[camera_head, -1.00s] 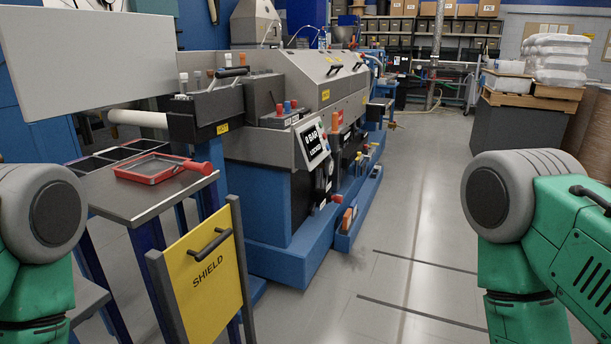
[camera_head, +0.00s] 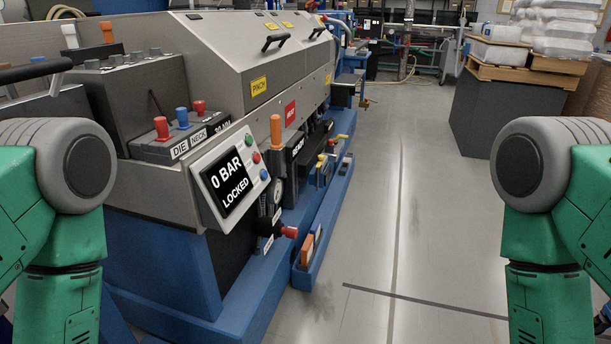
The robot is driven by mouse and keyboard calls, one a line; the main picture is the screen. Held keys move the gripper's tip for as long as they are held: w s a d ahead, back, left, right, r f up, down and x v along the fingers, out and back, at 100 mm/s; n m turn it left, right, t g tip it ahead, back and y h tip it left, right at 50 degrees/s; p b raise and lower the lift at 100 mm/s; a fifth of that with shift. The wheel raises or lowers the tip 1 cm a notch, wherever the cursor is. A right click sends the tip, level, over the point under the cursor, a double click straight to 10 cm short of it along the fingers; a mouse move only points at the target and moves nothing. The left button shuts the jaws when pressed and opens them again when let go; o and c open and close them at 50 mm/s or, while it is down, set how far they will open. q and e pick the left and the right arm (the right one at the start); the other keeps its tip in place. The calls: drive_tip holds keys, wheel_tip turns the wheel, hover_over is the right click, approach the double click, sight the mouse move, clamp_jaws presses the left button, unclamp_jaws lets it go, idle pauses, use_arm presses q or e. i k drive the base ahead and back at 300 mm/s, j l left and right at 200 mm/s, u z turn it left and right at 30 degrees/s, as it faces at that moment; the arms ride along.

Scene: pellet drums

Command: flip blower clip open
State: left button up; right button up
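I cannot pick out a blower clip for certain. The grey and blue machine (camera_head: 190,75) fills the left and middle of the head view. Its panel (camera_head: 236,180) reads "0 BAR LOCKED". An orange-handled lever (camera_head: 276,132) stands upright beside the panel. A red-tipped handle (camera_head: 289,232) sticks out low on the machine's side, and an orange block (camera_head: 307,248) sits on the blue base ledge near it. My green arms show at the left and right edges. Neither of my grippers is in view.
The blue base ledge (camera_head: 325,215) juts into the aisle at floor level. The grey floor (camera_head: 420,220) to the right of the machine is clear. A dark grey block (camera_head: 500,113) bearing a pallet of white sacks (camera_head: 555,30) stands at the back right.

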sight(320, 158)
drive_tip(key=i+l, duration=0.1)
drive_tip(key=i, duration=0.4)
drive_tip(key=i+u, duration=0.1)
drive_tip(key=u, duration=0.3)
drive_tip(key=l+u, duration=0.15)
drive_tip(key=u, duration=0.3)
drive_tip(key=i+l+u, duration=0.1)
drive_tip(key=u, duration=0.3)
drive_tip(key=i+l+u, duration=0.2)
drive_tip(key=l+u, duration=0.15)
drive_tip(key=l, duration=0.55)
drive_tip(key=i+l+u, duration=0.1)
drive_tip(key=l+u, duration=0.2)
drive_tip(key=l, duration=0.55)
drive_tip(key=l+u, duration=0.35)
drive_tip(key=l, duration=0.55)
drive_tip(key=k+l, duration=0.1)
drive_tip(key=l, duration=1.35)
